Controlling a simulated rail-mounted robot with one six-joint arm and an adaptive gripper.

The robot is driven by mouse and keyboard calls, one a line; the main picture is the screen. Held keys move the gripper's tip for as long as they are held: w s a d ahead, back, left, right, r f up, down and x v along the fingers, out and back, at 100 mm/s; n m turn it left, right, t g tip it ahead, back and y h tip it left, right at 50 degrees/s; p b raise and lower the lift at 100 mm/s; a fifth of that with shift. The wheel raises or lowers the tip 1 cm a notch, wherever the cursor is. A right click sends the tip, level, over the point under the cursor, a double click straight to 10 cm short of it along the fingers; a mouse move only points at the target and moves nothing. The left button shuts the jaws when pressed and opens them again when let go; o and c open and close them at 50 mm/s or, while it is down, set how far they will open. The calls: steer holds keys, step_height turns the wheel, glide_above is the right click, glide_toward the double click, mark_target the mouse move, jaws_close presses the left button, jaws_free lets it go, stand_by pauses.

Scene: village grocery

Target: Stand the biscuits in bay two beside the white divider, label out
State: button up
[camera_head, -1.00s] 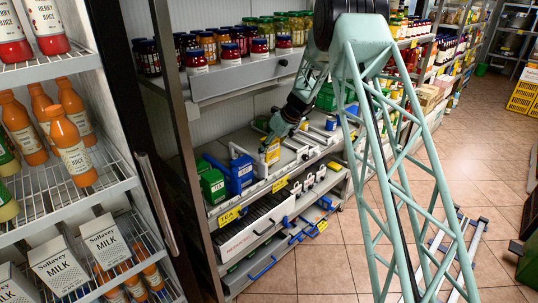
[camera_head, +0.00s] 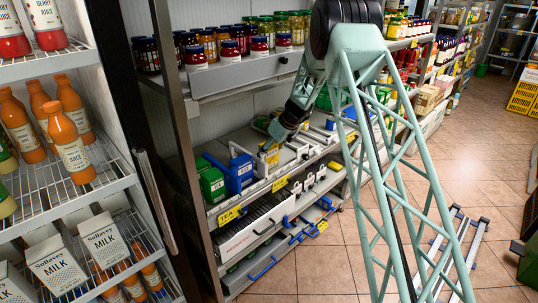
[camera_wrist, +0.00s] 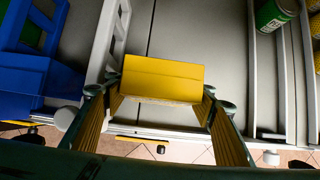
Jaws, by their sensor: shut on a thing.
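A yellow biscuit box (camera_wrist: 162,75) is between the fingers of my gripper (camera_wrist: 160,108), which is shut on it. In the wrist view its plain yellow top shows, with a thin strip of its shelf-front side; no label can be read. A white divider frame (camera_wrist: 106,42) stands just left of the box; a small gap or contact there cannot be told. In the head view my gripper (camera_head: 272,146) is low over the middle shelf, with the yellow box (camera_head: 270,157) mostly hidden by the arm and a white frame. Whether the box touches the shelf is unclear.
Blue (camera_head: 240,172) and green (camera_head: 212,184) boxes stand left of the divider. Another light divider (camera_wrist: 252,70) is to the right, with bare grey shelf between. A green can (camera_wrist: 275,14) lies beyond it. The upper shelf with jars (camera_head: 230,50) hangs above.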

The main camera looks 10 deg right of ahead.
stand_by(0.3)
steer(key=o, duration=0.6)
steer(key=shift+o, duration=0.2)
steer(key=shift+v, duration=0.8)
steer(key=p+v, duration=0.2)
steer(key=v, duration=0.8)
steer(key=shift+r, duration=0.25)
steer(key=shift+s+d, duration=0.1)
